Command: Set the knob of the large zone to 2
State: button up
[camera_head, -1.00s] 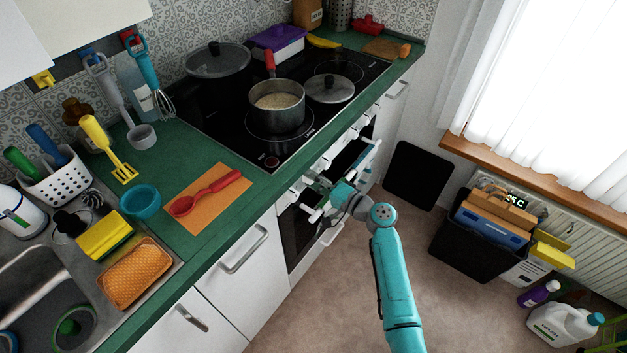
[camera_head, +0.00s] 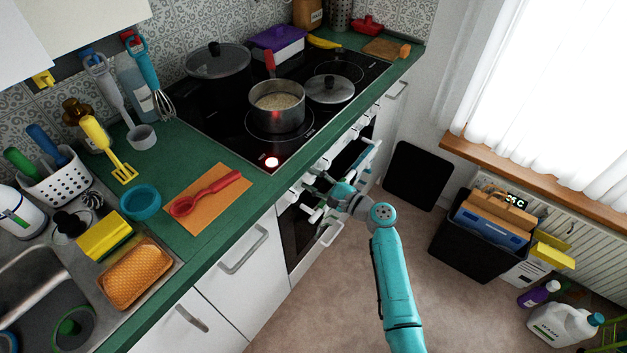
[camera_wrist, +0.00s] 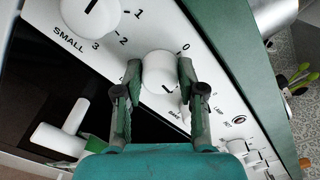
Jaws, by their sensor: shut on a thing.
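In the wrist view a round white knob (camera_wrist: 158,72) sits on the white control panel (camera_wrist: 215,75), between the two green fingers of my gripper (camera_wrist: 158,90). The fingers are shut on it from both sides. A "0" is printed beside this knob. In the head view my gripper (camera_head: 328,195) is at the cooker's front, where the fingers and knob are hard to make out.
A saucepan (camera_head: 277,106) with a red handle stands on the black hob (camera_head: 240,128). A round indicator (camera_head: 272,161) glows at the hob's front corner. A white oven handle (camera_wrist: 60,140) is close to my gripper. The floor (camera_head: 330,290) beside the cooker is clear.

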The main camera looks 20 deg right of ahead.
jog(key=shift+m, duration=0.4)
jog(key=o, duration=1.1)
jog(key=shift+s+d, duration=0.1)
jog(key=shift+d, duration=0.05)
jog(key=v, duration=1.1)
jog(key=shift+s+d, duration=0.2)
jog(key=shift+s, duration=0.1)
jog(key=shift+f, duration=0.1)
